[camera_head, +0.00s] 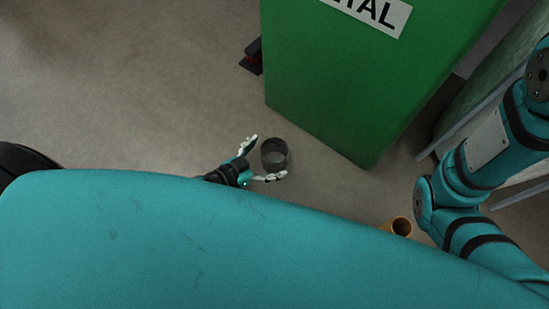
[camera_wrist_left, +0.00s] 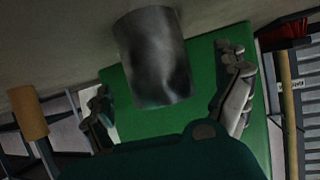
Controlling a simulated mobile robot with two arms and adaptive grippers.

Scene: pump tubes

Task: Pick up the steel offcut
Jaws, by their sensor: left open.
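The steel offcut (camera_head: 274,153) is a short, dark grey metal tube standing on the floor in the head view, close to the green bin. In the left wrist view the offcut (camera_wrist_left: 155,57) shows large, between and beyond the fingers. My left gripper (camera_head: 262,157) is open, with its two fingertips spread at either side of the offcut's near part. In the left wrist view the fingers of this gripper (camera_wrist_left: 168,100) stand wide apart. I cannot tell if either finger touches the tube. My right gripper is not in view; only my right arm shows at the right.
A green bin (camera_head: 350,85) with a white label stands just behind the offcut. An orange-brown tube (camera_head: 397,226) stands on the floor to the right; it also shows in the left wrist view (camera_wrist_left: 28,112). Grey floor (camera_head: 130,100) is clear to the left.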

